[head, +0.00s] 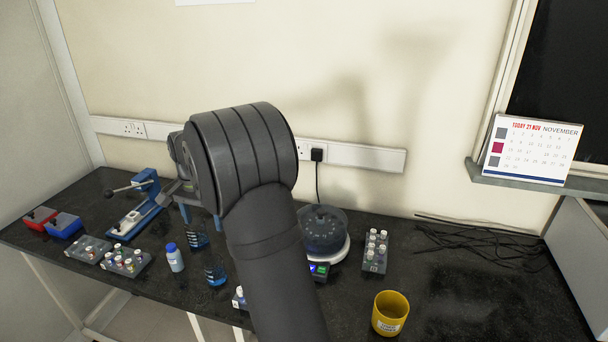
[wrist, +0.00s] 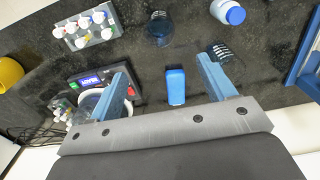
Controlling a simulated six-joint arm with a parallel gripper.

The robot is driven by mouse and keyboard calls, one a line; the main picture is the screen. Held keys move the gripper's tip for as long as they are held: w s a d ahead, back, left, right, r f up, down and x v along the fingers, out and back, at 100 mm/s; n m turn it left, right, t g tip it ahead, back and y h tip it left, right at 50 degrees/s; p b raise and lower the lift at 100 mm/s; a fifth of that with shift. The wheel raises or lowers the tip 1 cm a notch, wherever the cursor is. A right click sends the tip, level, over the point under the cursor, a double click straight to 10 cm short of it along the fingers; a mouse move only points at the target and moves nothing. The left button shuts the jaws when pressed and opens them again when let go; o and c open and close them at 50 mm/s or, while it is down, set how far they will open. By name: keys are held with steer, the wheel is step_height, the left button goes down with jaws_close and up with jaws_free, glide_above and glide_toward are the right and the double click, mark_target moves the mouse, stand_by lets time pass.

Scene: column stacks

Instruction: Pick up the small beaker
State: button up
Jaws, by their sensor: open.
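Two clear beakers with blue contents and dark markings stand on the black bench. In the head view one (head: 197,237) is just below my gripper in the picture, and the other (head: 216,274) is nearer the front edge. In the wrist view one beaker (wrist: 159,28) is beyond the fingertips, and another (wrist: 222,52) is beside the right finger, partly hidden by it. I cannot tell for sure which is the small one. My gripper (wrist: 163,65) has its blue fingers wide apart, with no beaker between them. It is mostly hidden behind my arm in the head view.
A white bottle with a blue cap (head: 174,258) stands close to the beakers. A blue press (head: 140,208) is at left, and a round device (head: 322,232) at right. A vial rack (head: 375,251) and yellow mug (head: 390,313) stand further right. A blue block (wrist: 176,86) shows between the fingers.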

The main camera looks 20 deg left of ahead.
steer(key=n, duration=2.1)
glide_toward(215, 269)
steer(key=f, duration=0.2)
steer(key=w+a+f, duration=0.1)
steer(key=f, duration=0.2)
steer(key=w+f, duration=0.1)
steer(key=f, duration=0.2)
steer(key=shift+w+a, duration=0.1)
steer(key=shift+a, duration=0.05)
steer(key=shift+a+f, duration=0.15)
steer(key=shift+f, duration=1.2)
steer(key=shift+a+f, duration=0.15)
steer(key=shift+f, duration=1.15)
steer(key=c, duration=1.1)
steer(key=shift+r, duration=0.1)
